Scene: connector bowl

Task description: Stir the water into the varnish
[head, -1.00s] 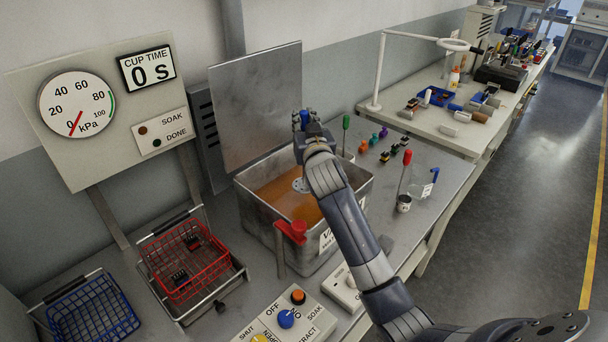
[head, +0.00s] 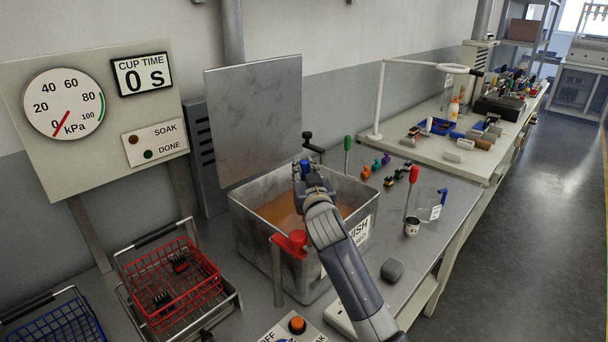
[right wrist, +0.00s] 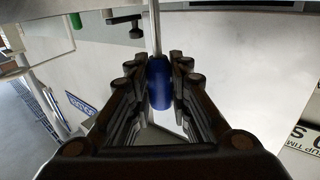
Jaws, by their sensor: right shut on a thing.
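The open metal tank (head: 262,262) holds orange-brown varnish (head: 283,211), and its label is partly hidden by my arm. My right gripper (head: 303,172) is over the tank, shut on the blue handle of a stirrer. In the right wrist view the blue handle (right wrist: 159,82) sits between the fingers, with a thin metal rod (right wrist: 155,25) running from it. The stirrer's lower end is hidden in the head view now. I cannot see water apart from the varnish. My left gripper is not in view.
A raised metal lid (head: 257,118) stands behind the tank. A red lever (head: 291,243) is at its front. A red basket (head: 172,283) is at left. A small cup (head: 412,226) and a red-handled tool (head: 413,177) stand at right. A gauge (head: 64,97) is on the panel.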

